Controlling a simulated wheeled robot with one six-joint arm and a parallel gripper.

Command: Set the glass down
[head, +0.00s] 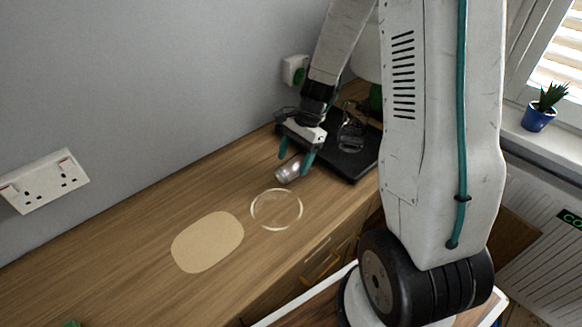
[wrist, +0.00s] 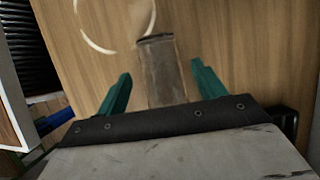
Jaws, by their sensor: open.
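A clear glass (head: 289,170) is on or just above the wooden worktop, between the fingers of my gripper. It looks tilted or on its side in the head view; I cannot tell whether it touches the wood. In the wrist view the glass (wrist: 161,72) lies between the two green fingers, with a gap on each side. My gripper (head: 296,160) is open around it; its fingers also show in the wrist view (wrist: 158,82). A pale ring outline (head: 276,228) is marked on the worktop, in front and left of the glass.
A beige oval mat (head: 208,242) lies left of the ring. A black tray (head: 352,164) with a clear item (head: 351,137) on it is behind and right of my gripper. A wall socket (head: 43,181) is at left. The left worktop is mostly clear.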

